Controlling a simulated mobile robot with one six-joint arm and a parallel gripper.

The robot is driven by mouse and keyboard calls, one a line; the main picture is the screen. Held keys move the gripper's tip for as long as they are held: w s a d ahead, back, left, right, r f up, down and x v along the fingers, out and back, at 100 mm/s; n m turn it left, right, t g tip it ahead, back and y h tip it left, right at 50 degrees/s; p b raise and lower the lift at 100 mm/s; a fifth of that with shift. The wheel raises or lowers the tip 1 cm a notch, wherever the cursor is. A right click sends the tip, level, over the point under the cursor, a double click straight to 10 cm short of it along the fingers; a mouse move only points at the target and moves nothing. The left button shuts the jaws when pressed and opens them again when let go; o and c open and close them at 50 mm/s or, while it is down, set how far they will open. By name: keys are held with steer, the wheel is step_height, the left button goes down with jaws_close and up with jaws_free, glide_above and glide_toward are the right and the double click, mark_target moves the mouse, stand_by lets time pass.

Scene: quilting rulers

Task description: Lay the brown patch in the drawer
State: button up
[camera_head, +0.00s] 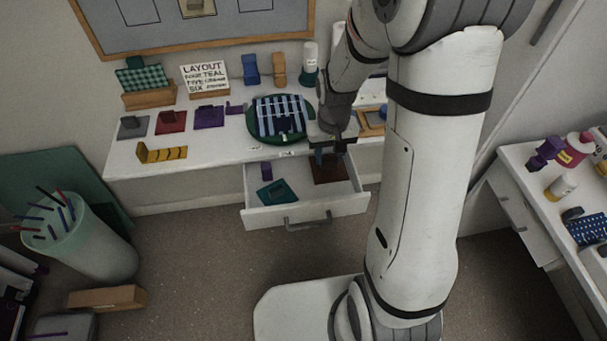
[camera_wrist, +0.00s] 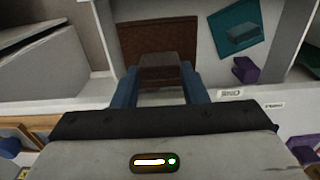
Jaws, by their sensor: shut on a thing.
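The brown patch (camera_head: 329,172) is a flat dark brown piece with a raised brown block on it. In the wrist view the brown patch (camera_wrist: 156,36) shows beyond my fingers, inside the open drawer's outline. My gripper (camera_head: 329,150) is above the right part of the drawer. In the wrist view my gripper (camera_wrist: 160,78) has its two blue fingers shut on the brown block. The white drawer (camera_head: 256,216) is pulled out under the table. A teal patch (camera_head: 277,192) lies in its left part. I cannot tell whether the brown patch touches the drawer floor.
A small purple block (camera_head: 266,170) stands in the drawer behind the teal patch. The white table (camera_head: 200,150) above holds grey, red and purple patches, a yellow strip and a round green mat (camera_head: 254,128) with striped cloth. A bin (camera_head: 85,235) stands at left.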

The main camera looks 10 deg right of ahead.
step_height(320, 180, down, 10)
steer(key=shift+r, duration=0.15)
stand_by(0.3)
steer(key=o, duration=1.1)
step_height(320, 180, up, 12)
steer(key=shift+s+r, duration=0.1)
steer(key=shift+r, duration=0.1)
steer(key=s+r+t, duration=0.1)
steer(key=s+r, duration=0.5)
steer(key=s, duration=0.1)
steer(key=s+r+t, duration=0.1)
steer(key=s+r, duration=0.6)
steer(key=shift+s+d+r, duration=0.1)
steer(key=shift+s+r, duration=0.05)
steer(key=shift+r, duration=0.05)
steer(key=shift+r+p, duration=0.1)
steer(key=shift+p, duration=0.25)
